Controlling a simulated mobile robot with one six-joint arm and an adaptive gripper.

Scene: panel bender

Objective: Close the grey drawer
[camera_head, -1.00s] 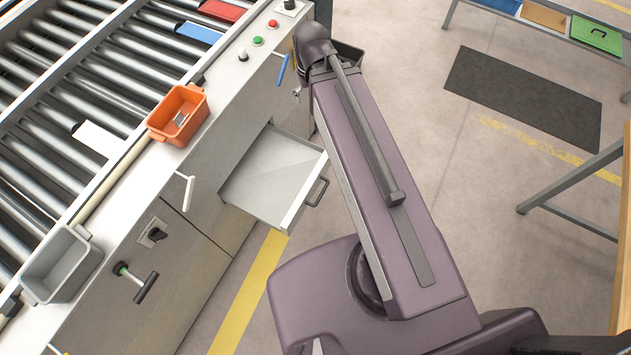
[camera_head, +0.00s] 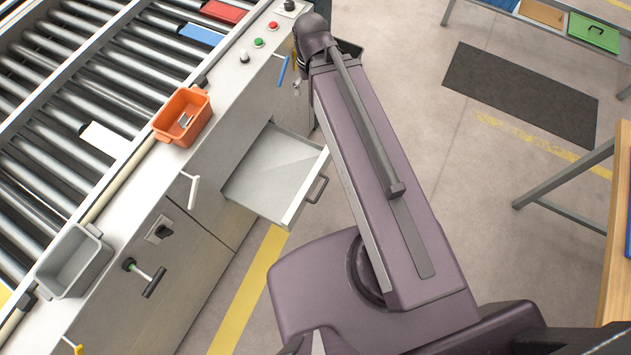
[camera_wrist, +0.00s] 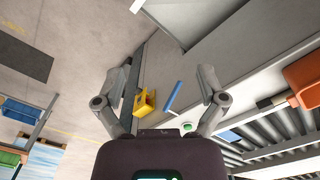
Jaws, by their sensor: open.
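The grey drawer (camera_head: 272,176) stands pulled out of the front of the roller machine in the head view, with a dark bar handle (camera_head: 317,189) on its front. It is empty. In the wrist view a grey panel edge, probably the drawer (camera_wrist: 200,32), shows at the top. My gripper (camera_wrist: 165,77) is open in the wrist view, its two fingers spread wide with nothing between them.
An orange bin (camera_head: 182,117) and a grey bin (camera_head: 74,261) stand on the machine's edge. A white handle (camera_head: 190,188), a blue handle (camera_head: 282,70) and a black T-handle (camera_head: 146,277) stick out of its front. A dark mat (camera_head: 521,93) lies on open floor at right.

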